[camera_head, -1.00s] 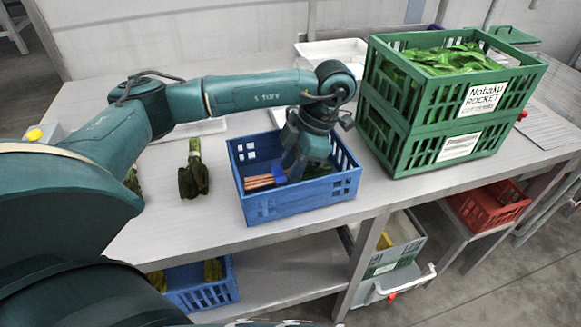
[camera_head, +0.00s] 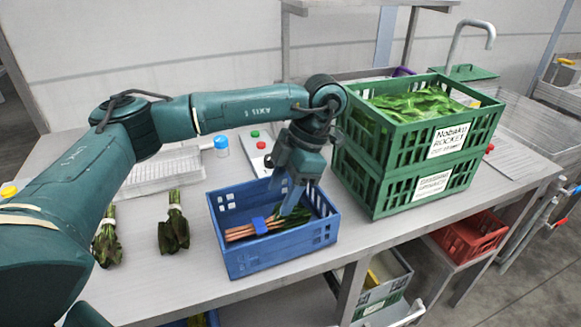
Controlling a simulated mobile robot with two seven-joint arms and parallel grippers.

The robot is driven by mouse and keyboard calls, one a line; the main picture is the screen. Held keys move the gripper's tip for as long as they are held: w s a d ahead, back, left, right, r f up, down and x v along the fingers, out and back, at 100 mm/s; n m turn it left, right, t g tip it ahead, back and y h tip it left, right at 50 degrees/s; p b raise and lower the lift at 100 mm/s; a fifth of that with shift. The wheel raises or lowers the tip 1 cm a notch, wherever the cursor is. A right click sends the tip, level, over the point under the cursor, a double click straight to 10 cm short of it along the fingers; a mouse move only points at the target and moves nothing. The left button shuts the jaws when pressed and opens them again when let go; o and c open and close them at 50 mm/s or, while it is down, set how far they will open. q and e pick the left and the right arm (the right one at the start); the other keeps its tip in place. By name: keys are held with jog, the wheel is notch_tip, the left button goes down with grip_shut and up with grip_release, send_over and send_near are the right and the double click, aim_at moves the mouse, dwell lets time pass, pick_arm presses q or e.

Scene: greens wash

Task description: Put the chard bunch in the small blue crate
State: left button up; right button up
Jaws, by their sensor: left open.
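The small blue crate (camera_head: 280,249) stands near the front edge of the table. The chard bunch (camera_head: 241,231) lies inside it, with pinkish-orange stems to the left, a blue band in the middle and green leaves to the right. My left gripper (camera_head: 288,211) points down into the crate from above, over the leaf end. It is open, and its fingers hide part of the leaves. I cannot tell whether a fingertip touches them. My right gripper is not in view.
Two dark green bunches (camera_head: 173,232) (camera_head: 106,240) lie on the table left of the crate. Stacked green crates (camera_head: 391,180) with leaves stand close on the right. Behind are a white rack (camera_head: 160,172), a blue-lidded jar (camera_head: 221,146) and a button box (camera_head: 258,150).

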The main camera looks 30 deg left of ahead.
pick_arm(q)
jog(key=v, duration=0.5)
jog(key=shift+s, duration=0.1)
dwell(0.4)
